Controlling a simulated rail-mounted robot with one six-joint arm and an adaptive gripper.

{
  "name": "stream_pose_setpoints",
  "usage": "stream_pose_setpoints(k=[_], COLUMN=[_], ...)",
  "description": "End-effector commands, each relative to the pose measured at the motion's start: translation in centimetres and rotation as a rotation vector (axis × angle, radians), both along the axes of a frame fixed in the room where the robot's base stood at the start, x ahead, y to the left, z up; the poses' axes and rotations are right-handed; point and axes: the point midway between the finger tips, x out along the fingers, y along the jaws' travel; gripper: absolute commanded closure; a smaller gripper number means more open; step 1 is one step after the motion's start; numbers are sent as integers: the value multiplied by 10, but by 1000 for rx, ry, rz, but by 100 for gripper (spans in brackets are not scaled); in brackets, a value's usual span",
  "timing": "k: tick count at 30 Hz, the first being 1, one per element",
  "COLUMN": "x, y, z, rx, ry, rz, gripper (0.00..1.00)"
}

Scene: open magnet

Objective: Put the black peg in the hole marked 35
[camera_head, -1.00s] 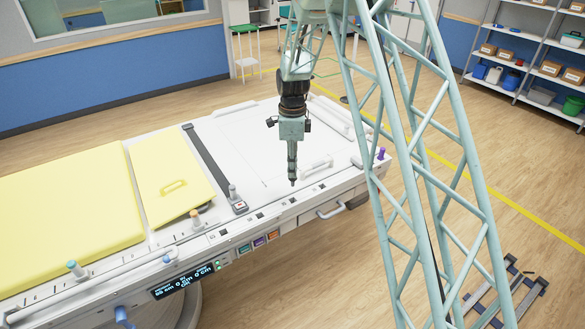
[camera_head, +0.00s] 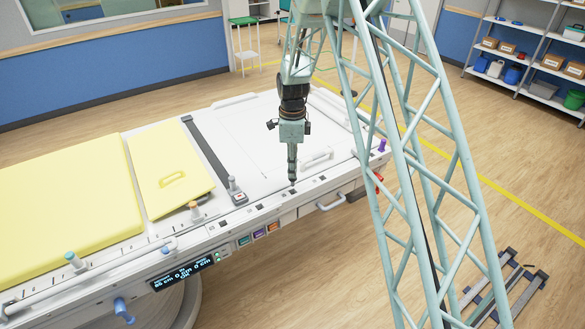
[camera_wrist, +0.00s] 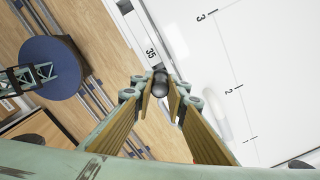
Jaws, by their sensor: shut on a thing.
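My gripper (camera_wrist: 160,92) points down and is shut on the black peg (camera_wrist: 159,82), whose rounded dark end shows between the fingers in the wrist view. In the head view my gripper (camera_head: 292,168) and the peg (camera_head: 292,182) are over the near long rail of the table. The label 35 (camera_wrist: 151,53) is on the white rail just above the peg in the wrist view. The hole for 35 is not clearly visible; the peg and fingers cover the rail there. I cannot tell whether the peg's tip touches the rail.
The white table (camera_head: 255,130) has a yellow pad (camera_head: 70,190) at left and a dark strip (camera_head: 208,158) across it.

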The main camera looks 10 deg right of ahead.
Motion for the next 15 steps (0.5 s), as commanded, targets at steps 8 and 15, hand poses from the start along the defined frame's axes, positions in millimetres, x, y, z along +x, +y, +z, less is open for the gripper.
stream_pose_setpoints(k=[8,15], x=[0,0], y=[0,0], z=[-14,-22], rx=[0,0], ry=[0,1], rz=[0,0], gripper=[97,97])
